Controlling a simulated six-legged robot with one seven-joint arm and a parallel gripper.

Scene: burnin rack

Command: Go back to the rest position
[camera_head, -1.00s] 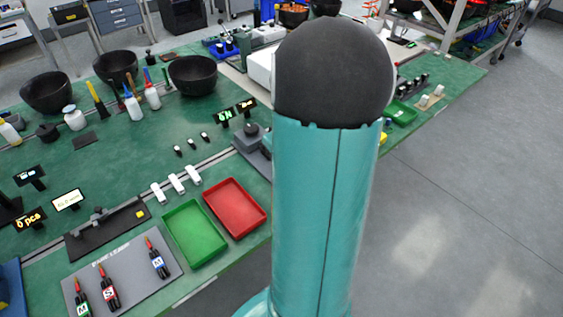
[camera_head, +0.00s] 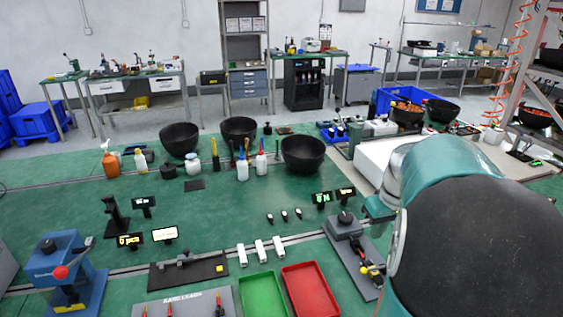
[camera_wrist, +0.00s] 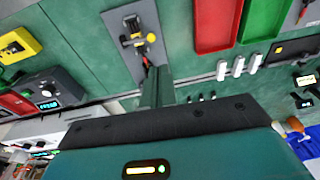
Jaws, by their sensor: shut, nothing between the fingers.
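My gripper (camera_wrist: 157,88) shows in the wrist view as a narrow dark finger pair beyond my teal hand with its small lit panel. It is shut with nothing between the fingers. It points toward the green bench (camera_head: 100,215) near a grey plate with a toggle clamp (camera_wrist: 138,40). In the head view my teal and black arm fills the lower right and hides part of the bench; the fingertips cannot be made out there.
Red (camera_head: 309,291) and green (camera_head: 262,296) trays lie at the bench front. A blue press (camera_head: 68,272) stands left. Black bowls (camera_head: 303,153) and bottles stand behind. A white box (camera_head: 385,160) is beside my arm. The middle of the bench is mostly clear.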

